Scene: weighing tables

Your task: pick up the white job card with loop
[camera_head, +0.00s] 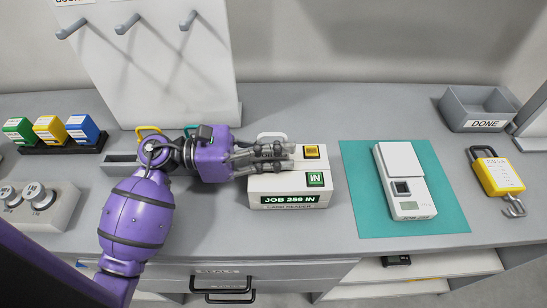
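A white loop (272,135) stands up at the back of the white card reader (290,184). It looks like the loop of the white job card, but the card's body is hidden behind my gripper or in the reader. My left gripper (284,158) reaches in from the left, its dark fingers pointing right over the reader's top, just in front of the loop. The fingers look close together, and I cannot tell whether anything is between them. My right gripper is not in view.
The reader's front reads "JOB 259 IN". A grey rack (121,158) with yellow and green loops stands left, partly behind my arm. A scale (405,181) sits on a teal mat (362,212).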

